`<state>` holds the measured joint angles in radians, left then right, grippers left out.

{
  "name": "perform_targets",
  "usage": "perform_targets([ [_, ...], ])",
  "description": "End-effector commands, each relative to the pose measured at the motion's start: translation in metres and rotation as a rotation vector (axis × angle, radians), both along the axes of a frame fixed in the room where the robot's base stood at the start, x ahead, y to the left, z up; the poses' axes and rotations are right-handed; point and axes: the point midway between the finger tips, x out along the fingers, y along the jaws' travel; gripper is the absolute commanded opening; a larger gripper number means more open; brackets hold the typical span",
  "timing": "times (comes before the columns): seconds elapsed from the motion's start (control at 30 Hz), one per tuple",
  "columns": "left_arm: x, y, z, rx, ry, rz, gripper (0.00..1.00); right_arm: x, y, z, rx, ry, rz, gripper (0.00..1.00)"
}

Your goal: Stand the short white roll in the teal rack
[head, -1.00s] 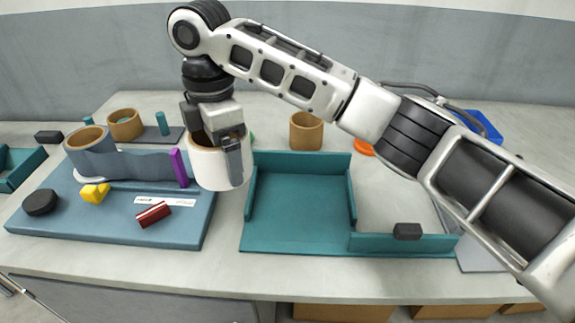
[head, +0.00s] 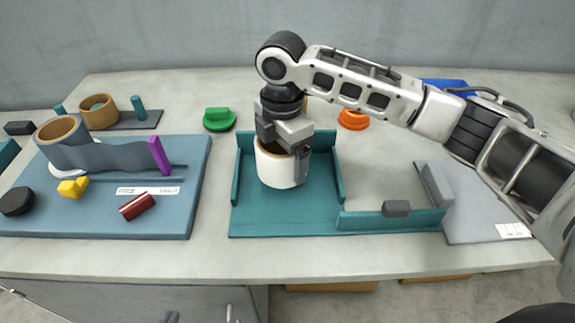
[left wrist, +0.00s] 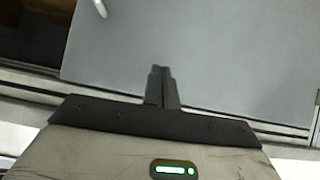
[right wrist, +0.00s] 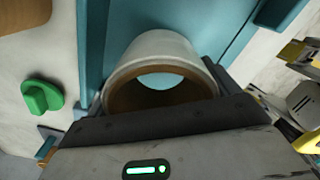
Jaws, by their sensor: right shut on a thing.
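The short white roll (head: 277,172), with a brown core, is upright inside the left bay of the teal rack (head: 270,222). I cannot tell whether its bottom touches the rack floor. My right gripper (head: 299,160) comes from above and is shut on the roll's wall; one finger shows on the outside at the right. In the right wrist view the roll (right wrist: 155,48) shows its open end and hollow core, with the teal rack (right wrist: 92,45) behind it. My left gripper (left wrist: 160,85) is shut and empty in front of a grey cabinet face, away from the rack.
A blue-grey board (head: 100,222) at left bears a brown-cored roll, a yellow piece and a red block. A green piece (head: 219,119) and an orange piece (head: 353,119) lie behind the rack. A dark block (head: 397,208) sits at the rack's low front wall. A grey plate (head: 480,215) lies right.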

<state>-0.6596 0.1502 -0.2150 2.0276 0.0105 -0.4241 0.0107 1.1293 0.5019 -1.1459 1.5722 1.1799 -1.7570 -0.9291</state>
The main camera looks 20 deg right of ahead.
Motion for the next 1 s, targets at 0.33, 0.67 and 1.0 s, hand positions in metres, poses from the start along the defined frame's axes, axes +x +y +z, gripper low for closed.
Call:
perform_targets([
  [0.33, 0.002, 0.0, 0.004, -0.004, -0.001, 0.007, 0.0, -0.001, -0.008, -0.038, 0.0, -0.001, 0.001, 0.58],
  [0.67, 0.002, 0.0, 0.003, -0.002, 0.001, 0.008, 0.0, -0.001, -0.008, -0.041, -0.001, -0.001, 0.001, 0.58],
  [1.0, -0.002, 0.0, 0.001, -0.002, 0.008, 0.008, 0.0, -0.001, -0.008, -0.042, -0.001, -0.001, 0.001, 1.0],
])
